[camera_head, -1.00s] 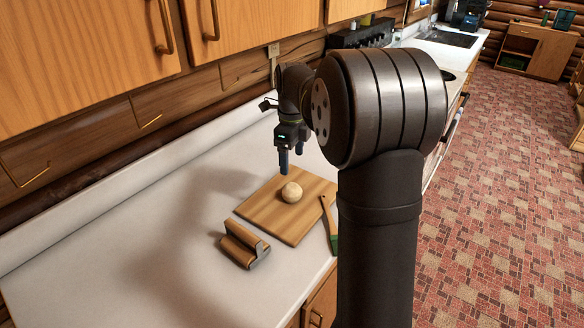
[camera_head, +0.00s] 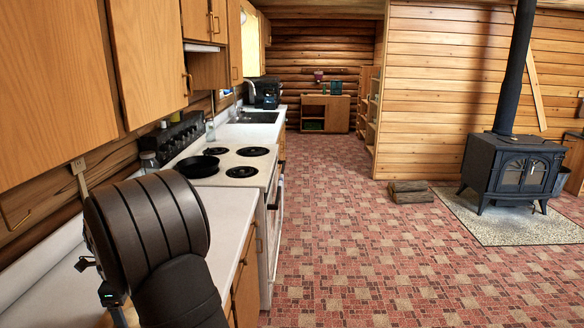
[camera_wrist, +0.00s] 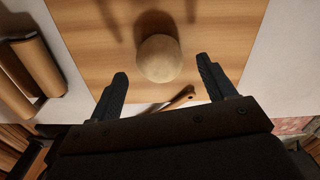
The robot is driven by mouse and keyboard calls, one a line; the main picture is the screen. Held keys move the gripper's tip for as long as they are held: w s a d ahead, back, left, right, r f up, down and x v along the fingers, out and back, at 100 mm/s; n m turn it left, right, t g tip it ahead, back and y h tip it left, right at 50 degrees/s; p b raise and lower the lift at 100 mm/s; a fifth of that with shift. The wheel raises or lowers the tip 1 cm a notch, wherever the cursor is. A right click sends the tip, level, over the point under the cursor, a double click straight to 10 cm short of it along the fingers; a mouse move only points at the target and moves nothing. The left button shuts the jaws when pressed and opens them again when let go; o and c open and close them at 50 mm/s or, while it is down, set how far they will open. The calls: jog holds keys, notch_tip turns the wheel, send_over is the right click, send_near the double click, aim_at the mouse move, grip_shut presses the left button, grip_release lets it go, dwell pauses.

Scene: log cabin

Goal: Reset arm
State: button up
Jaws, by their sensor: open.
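My gripper (camera_wrist: 165,88) shows in the wrist view with its two dark fingers spread apart and nothing between them. A round pale ball, like dough or a potato (camera_wrist: 159,58), lies on a wooden cutting board (camera_wrist: 215,22) just beyond the fingertips. The gripper is above the board; whether it touches anything cannot be told. In the head view my arm fills the lower left, and the fingers, board and ball are hidden or out of frame.
A brown wooden block-like object (camera_wrist: 38,65) lies left of the board. A wooden handle (camera_wrist: 180,97) shows near the fingers. A stove (camera_head: 238,165) with a black pan (camera_head: 197,167) stands along the counter. A wood stove (camera_head: 510,170) stands at right.

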notch_tip(320, 180, down, 4)
jog(key=shift+r, duration=2.2)
